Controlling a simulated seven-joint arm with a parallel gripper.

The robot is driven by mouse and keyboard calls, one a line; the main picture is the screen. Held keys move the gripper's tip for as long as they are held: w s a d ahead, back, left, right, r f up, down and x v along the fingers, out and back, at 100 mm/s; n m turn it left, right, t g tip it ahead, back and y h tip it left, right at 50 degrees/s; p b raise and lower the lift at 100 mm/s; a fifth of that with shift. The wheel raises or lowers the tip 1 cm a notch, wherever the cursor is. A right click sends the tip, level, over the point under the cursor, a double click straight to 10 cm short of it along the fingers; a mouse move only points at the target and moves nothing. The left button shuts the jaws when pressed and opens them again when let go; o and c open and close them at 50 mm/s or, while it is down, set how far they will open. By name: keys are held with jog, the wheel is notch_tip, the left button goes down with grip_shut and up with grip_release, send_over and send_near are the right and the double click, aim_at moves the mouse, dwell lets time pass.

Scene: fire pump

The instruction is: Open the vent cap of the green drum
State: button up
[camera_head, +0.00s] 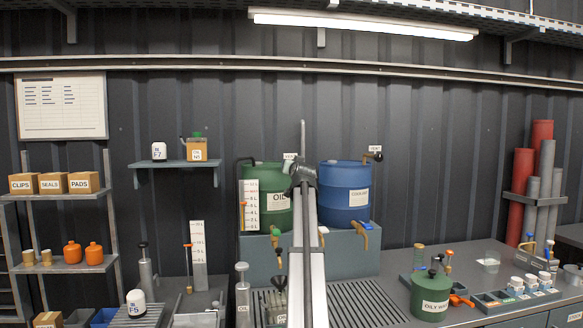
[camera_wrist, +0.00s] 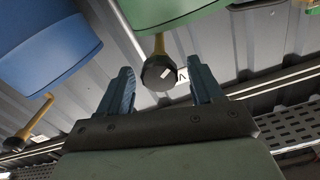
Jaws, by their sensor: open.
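The green drum (camera_head: 266,190) marked OIL stands on the grey stand, left of the blue drum (camera_head: 345,190). In the head view its vent cap is hidden behind my gripper (camera_head: 303,172) and arm. In the wrist view the green drum (camera_wrist: 165,10) is at the top, with a brass-coloured stem leading to the dark round vent cap (camera_wrist: 158,73). My gripper (camera_wrist: 163,68) is open, and the cap appears between its two fingers, with gaps on both sides. I cannot tell whether the fingers are level with the cap in depth.
The blue drum has its own vent (camera_head: 375,156) at the upper right. A grey stand (camera_head: 340,252) carries both drums. A green oily-waste can (camera_head: 430,295) and a tray of small containers (camera_head: 515,295) stand on the bench at right. Shelves (camera_head: 70,194) fill the left.

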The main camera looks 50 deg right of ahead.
jog(key=v, duration=1)
jog(key=shift+s+a, duration=0.15)
